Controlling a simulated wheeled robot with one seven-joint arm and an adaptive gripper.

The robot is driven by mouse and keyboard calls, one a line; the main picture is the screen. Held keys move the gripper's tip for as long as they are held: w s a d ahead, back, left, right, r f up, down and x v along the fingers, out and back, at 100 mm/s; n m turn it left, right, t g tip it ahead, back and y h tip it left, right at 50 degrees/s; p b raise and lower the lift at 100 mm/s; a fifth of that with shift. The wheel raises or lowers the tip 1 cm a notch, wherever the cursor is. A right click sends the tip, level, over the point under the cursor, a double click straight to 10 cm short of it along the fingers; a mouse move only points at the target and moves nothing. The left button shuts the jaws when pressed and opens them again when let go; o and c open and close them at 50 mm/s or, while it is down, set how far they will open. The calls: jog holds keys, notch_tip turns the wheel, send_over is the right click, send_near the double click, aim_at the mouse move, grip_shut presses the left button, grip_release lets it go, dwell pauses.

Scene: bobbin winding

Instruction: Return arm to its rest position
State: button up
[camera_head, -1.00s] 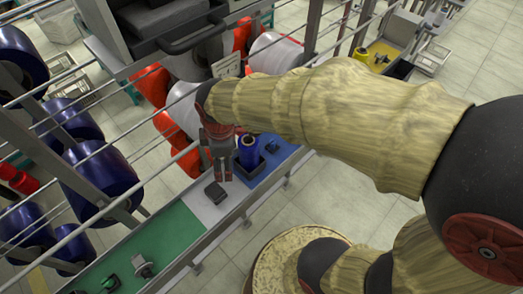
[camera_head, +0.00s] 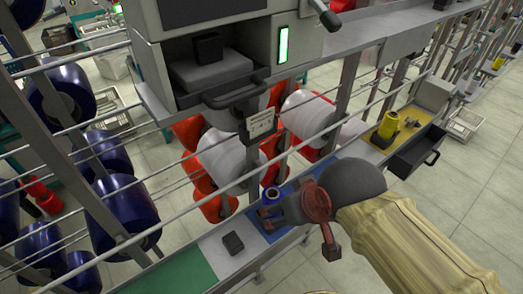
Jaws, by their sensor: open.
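My arm comes in from the lower right of the head view, in a tan sleeve with a dark wrist. My gripper (camera_head: 300,228), with reddish parts, is at its end, above the front edge of the rail worktop (camera_head: 208,252). It is open and I see nothing held in it.
A small dark block (camera_head: 233,242) lies on the pale section. Yellow bobbins (camera_head: 389,124) stand on a yellow section near an open dark drawer (camera_head: 418,151). A machine (camera_head: 215,65) with a green light overhangs the rack of blue, white and red spools.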

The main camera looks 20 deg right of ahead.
notch_tip(320, 180, down, 9)
jog(key=b, duration=0.8)
jog(key=shift+r, duration=0.1)
